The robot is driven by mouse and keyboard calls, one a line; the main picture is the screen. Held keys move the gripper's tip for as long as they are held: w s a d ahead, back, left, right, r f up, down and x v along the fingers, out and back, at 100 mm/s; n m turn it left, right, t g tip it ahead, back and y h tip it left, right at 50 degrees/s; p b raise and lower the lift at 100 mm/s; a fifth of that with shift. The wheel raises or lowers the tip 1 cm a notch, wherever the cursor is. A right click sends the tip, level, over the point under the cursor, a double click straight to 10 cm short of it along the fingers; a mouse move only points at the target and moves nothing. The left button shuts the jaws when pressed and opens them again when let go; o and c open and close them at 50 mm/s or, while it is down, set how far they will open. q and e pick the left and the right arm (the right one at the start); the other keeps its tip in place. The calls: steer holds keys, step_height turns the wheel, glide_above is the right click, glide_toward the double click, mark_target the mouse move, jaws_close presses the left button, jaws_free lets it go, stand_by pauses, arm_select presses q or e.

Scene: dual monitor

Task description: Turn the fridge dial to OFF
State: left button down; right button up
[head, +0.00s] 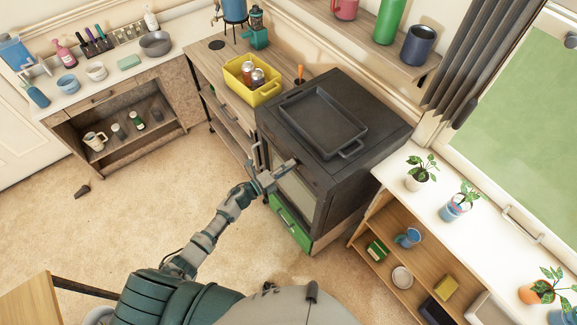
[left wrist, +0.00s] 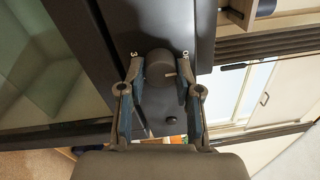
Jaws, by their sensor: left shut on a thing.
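The dark fridge (head: 355,190) has a glass front door and stands in the middle right of the head view. My left gripper (head: 285,171) is at the upper part of its front. In the left wrist view, the round dark dial (left wrist: 160,68) sits on the black panel between the two fingers of my left gripper (left wrist: 158,78), which is shut on it. A short pale mark shows on the dial's right side. Small white characters stand on the panel left and right of the dial, partly by the fingertips. The dial is not clear in the head view. My right gripper is not seen.
A black tray (head: 322,122) lies on top of the fridge. A yellow basket (head: 252,92) stands on the counter behind. A white-topped shelf with plants (head: 420,173) stands to the right. The floor at left is mostly clear.

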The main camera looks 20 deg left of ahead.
arm_select(q)
steer(key=shift+w+a, duration=0.1)
steer(key=shift+a, duration=0.05)
stand_by(0.4)
steer(key=c, duration=0.8)
jaws_free()
steer(key=shift+f, duration=0.1)
steer(key=shift+a, duration=0.1)
steer(key=v, duration=1.2)
steer(key=shift+w+f+n, duration=0.1)
steer(key=shift+n, duration=0.2)
